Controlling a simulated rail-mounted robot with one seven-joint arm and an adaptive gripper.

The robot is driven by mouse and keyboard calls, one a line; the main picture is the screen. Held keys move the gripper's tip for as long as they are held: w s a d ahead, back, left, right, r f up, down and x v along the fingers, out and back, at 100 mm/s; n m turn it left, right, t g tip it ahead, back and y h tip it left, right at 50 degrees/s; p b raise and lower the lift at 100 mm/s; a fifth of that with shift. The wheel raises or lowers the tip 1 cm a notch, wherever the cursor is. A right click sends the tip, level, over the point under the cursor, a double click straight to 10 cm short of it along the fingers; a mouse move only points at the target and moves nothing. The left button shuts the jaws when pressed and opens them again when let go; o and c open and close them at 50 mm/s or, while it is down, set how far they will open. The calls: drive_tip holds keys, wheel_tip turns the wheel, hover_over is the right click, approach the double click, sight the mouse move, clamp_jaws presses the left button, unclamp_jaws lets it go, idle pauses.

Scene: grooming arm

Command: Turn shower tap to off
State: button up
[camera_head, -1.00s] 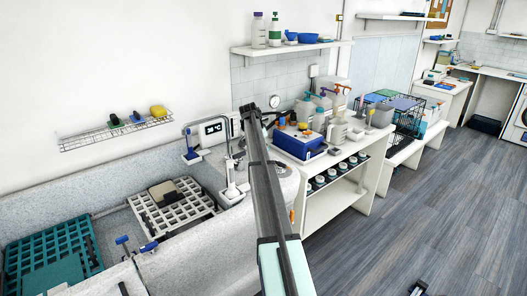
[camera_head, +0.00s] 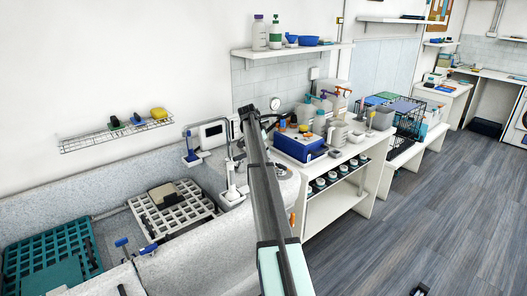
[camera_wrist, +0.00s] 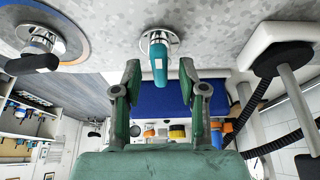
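In the wrist view a tap with a round chrome base and a teal lever (camera_wrist: 158,62) sits on the speckled pale wall. My gripper (camera_wrist: 160,76) is open, with one green finger on each side of the teal lever and a visible gap on both sides. A second chrome tap with a dark handle (camera_wrist: 38,52) is at the left. The frames do not show which of them is the shower tap.
A black corrugated hose (camera_wrist: 262,125) and a dark-padded fitting (camera_wrist: 268,58) are at the right of the wrist view. In the head view, a tub with a grey grate (camera_head: 172,210) lies left, and a counter with a blue box (camera_head: 300,143) lies right.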

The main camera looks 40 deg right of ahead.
drive_tip(key=v, duration=1.2)
drive_tip(key=shift+s, duration=0.1)
